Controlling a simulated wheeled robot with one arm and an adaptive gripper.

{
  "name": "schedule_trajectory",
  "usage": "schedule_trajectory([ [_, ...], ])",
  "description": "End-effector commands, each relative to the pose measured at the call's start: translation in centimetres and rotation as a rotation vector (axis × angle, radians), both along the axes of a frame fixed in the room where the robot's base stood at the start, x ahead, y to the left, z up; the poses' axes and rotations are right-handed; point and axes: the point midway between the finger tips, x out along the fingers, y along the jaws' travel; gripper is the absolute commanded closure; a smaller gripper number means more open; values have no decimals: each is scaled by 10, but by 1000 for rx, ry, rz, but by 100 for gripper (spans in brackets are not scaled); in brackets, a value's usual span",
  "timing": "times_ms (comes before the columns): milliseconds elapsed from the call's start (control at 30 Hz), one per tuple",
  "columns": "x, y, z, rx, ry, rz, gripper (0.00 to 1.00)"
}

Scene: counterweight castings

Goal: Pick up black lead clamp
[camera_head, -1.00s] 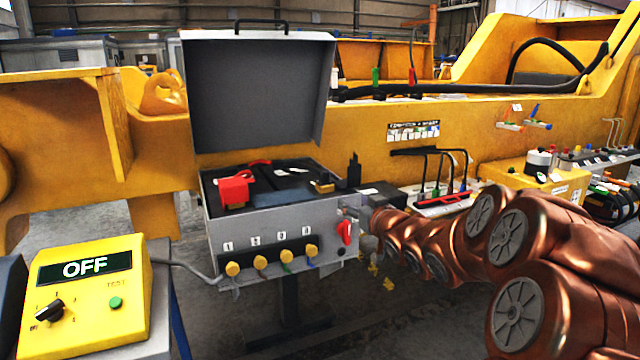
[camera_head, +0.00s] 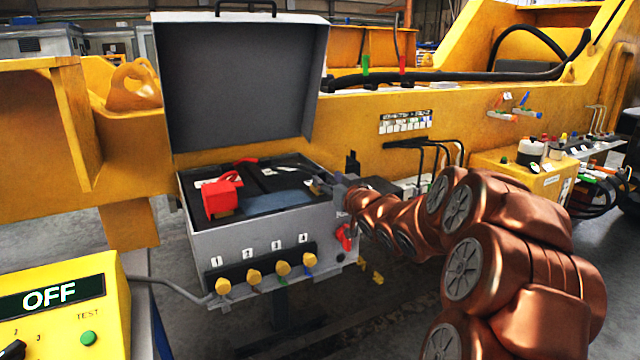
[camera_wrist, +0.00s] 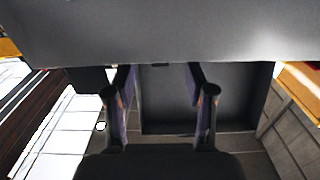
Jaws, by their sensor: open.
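My gripper (camera_wrist: 160,82) is open in the wrist view, its two fingers apart with nothing held between them. In the head view my copper-coloured arm reaches from the right to the right edge of the open grey box (camera_head: 245,235). The gripper end there is small and partly hidden by the arm. A red clamp (camera_head: 221,194) sits at the left inside the box. I cannot clearly make out the black lead clamp; a dark upright piece (camera_head: 352,163) stands by the box's back right corner, but I cannot tell what it is.
The box's raised lid (camera_head: 240,85) stands behind its opening. Yellow knobs and a red switch (camera_head: 345,238) are on the box's front and right side. A yellow tester reading OFF (camera_head: 65,305) is at the lower left. A yellow beam (camera_head: 120,185) runs behind.

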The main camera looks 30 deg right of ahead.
Motion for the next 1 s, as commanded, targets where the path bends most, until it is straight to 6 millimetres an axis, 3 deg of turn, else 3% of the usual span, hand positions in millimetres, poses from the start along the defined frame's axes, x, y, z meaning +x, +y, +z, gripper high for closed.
schedule_trajectory([
  [400,44,-3,2,-1,1,1,46],
  [700,48,-4,2,0,0,0,46],
  [1000,48,-4,2,0,0,0,77],
])
